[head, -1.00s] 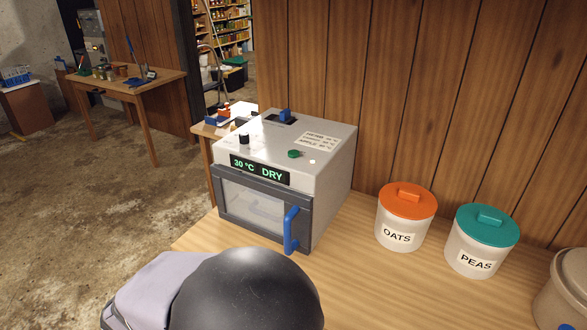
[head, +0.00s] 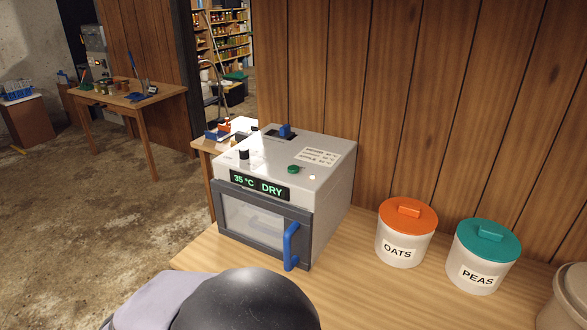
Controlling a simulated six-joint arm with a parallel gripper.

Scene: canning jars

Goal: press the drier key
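The drier (head: 330,200) is a light grey box with a dark front, standing on the wooden bench. Its display (head: 260,186) reads 35 °C and DRY in green. On top are a green key (head: 294,169), a small pale round light (head: 312,177), a black knob (head: 244,155) and a blue slider (head: 285,130) in a dark slot. The windowed door (head: 255,220) is shut and has a blue handle (head: 291,246). My gripper is not in view, and nothing touches the key.
A canister marked OATS (head: 402,248) with an orange lid and one marked PEAS (head: 478,272) with a teal lid stand right of the drier. A wood-panelled wall (head: 440,100) rises behind. The bench (head: 350,285) between drier and canisters is clear.

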